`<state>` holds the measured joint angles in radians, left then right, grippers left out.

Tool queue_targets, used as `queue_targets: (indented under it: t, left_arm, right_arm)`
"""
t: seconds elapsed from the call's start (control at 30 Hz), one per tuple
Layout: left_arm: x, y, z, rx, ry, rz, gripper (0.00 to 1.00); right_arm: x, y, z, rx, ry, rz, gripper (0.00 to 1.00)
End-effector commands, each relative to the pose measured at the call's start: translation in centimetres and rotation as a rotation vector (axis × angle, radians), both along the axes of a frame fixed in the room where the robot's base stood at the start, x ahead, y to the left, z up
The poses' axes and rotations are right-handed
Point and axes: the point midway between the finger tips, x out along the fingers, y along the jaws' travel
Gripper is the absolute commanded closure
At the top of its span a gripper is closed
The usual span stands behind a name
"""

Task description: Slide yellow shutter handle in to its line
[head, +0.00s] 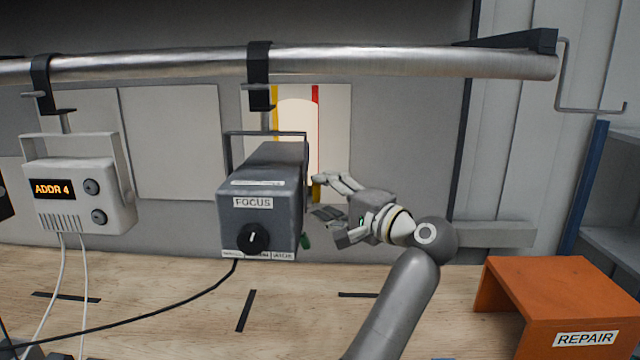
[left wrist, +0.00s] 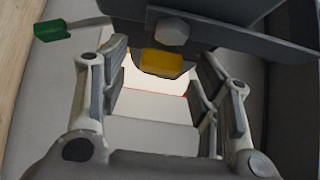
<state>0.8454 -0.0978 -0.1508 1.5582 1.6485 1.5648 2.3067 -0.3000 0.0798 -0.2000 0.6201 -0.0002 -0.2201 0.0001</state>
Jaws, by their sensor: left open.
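The lamp (head: 262,200) labelled FOCUS hangs from the pipe. Its yellow shutter handle (left wrist: 163,62) shows centrally in the left wrist view and as a small yellow bit beside the lamp in the head view (head: 316,190). A green handle (left wrist: 54,30) is at the upper left of the wrist view. My left gripper (head: 328,208) is open at the lamp's right side, its fingers either side of the yellow handle in the wrist view; contact cannot be told. On the panel behind, a bright patch (head: 296,125) lies between a yellow line (head: 275,97) and a red line (head: 315,97). My right gripper is out of view.
A metal pipe (head: 400,64) runs above. A grey-white box (head: 80,193) reading ADDR 4 hangs at left. An orange stand (head: 535,285) marked REPAIR is at lower right. A black cable (head: 160,314) trails from the lamp over the wooden bench (head: 290,335).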

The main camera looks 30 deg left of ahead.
Motion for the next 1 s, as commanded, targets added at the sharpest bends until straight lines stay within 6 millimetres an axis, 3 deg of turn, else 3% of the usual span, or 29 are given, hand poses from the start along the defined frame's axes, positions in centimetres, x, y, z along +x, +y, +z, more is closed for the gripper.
queue_targets:
  t: [0.2,0.53,0.9,1.0]
  left_arm:
    - [0.5,2.1,0.1,0.0,0.002,0.001,0.43]
    - [0.6,2.3,-0.1,-0.001,0.001,-0.001,0.44]
    - [0.6,2.3,-0.1,-0.001,0.001,0.0,0.92]
    - [0.6,2.3,-0.1,-0.002,0.001,0.0,1.0]
  right_arm:
    - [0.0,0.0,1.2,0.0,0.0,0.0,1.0]
    - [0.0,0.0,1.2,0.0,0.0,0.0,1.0]
    - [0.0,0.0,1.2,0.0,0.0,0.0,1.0]
    - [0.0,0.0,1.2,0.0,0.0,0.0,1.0]
